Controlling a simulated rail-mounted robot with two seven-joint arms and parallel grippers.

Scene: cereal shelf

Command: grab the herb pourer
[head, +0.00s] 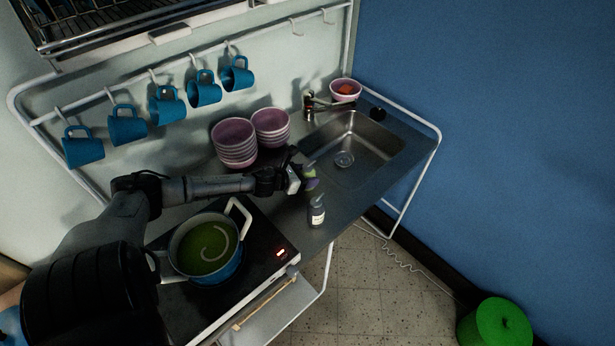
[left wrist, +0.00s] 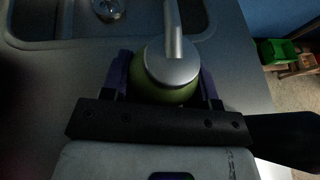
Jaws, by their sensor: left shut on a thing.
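The herb pourer is a green bottle with a silver top and spout; in the head view the pourer (head: 310,171) is small and partly covered by my gripper, over the counter beside the sink. My left gripper (head: 308,178) reaches it from the left. In the left wrist view the pourer (left wrist: 173,66) is upright between the two purple fingers of the left gripper (left wrist: 165,80), which is shut on it. Its lower part is hidden by the gripper body. I cannot tell whether its base touches the counter. My right gripper is not in view.
A pot of green soup (head: 190,262) sits on the stove below my arm. Stacked pink bowls (head: 233,145) stand behind. The sink (head: 375,145) lies to the right.

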